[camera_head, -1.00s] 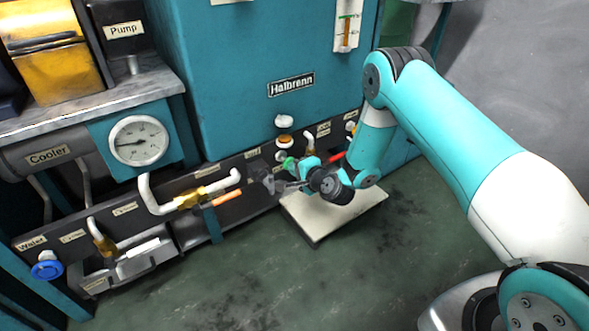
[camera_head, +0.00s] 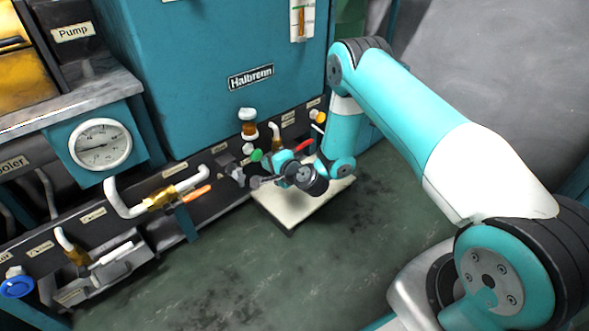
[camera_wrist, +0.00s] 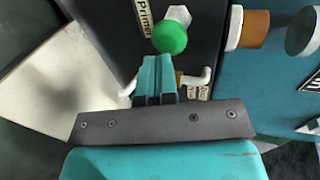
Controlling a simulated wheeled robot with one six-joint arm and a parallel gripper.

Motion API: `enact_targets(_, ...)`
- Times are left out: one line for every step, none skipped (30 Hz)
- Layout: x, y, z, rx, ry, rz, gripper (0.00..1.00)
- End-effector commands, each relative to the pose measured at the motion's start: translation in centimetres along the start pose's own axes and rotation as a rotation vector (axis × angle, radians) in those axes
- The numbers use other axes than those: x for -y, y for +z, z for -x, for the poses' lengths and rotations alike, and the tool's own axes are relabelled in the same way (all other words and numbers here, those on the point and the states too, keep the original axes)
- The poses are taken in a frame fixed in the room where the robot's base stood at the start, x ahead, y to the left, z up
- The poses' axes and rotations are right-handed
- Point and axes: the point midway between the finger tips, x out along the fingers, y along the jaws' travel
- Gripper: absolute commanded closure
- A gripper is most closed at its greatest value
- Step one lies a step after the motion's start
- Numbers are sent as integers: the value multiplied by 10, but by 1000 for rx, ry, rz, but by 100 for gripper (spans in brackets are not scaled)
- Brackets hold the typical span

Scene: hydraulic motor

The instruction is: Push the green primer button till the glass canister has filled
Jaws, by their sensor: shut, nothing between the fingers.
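The green primer button (camera_wrist: 170,37) sits on a white hex collar beside the "Primer" label in the wrist view; it also shows in the head view (camera_head: 256,155). My gripper (camera_wrist: 157,62) is shut and empty, its teal fingertips just short of or at the button's edge; I cannot tell whether they touch it. The glass canister (camera_head: 249,129) holds amber fluid under a white cap. In the wrist view its amber part (camera_wrist: 256,30) has a clear section beyond it.
A pale platform (camera_head: 300,207) lies on the floor beneath my gripper. A red-handled lever (camera_head: 304,146) and white pipes are close by on the panel. A pressure gauge (camera_head: 100,145) and an orange-handled valve (camera_head: 196,193) are to the left. The green floor in front is open.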

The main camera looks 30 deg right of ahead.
Motion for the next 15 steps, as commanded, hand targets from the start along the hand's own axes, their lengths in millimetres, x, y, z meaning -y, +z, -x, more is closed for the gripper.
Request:
enact_targets(1,-1,8,-2,4,-5,100)
enact_targets(2,0,12,-2,3,-5,100)
enact_targets(2,1,18,-2,3,-4,100)
enact_targets(2,2,21,-1,3,-4,100)
enact_targets(1,3,25,1,4,-4,100)
enact_targets(0,3,31,2,5,-4,100)
enact_targets(0,3,35,2,5,-5,100)
enact_targets(1,3,39,2,5,-5,100)
enact_targets(1,3,44,-1,4,-5,100)
enact_targets(1,4,49,2,5,-5,100)
enact_targets(0,4,53,3,7,-7,100)
enact_targets(0,4,58,4,7,-6,100)
enact_targets(0,4,62,4,7,-6,100)
enact_targets(1,3,66,2,6,-7,100)
enact_targets(-2,2,67,1,2,-2,100)
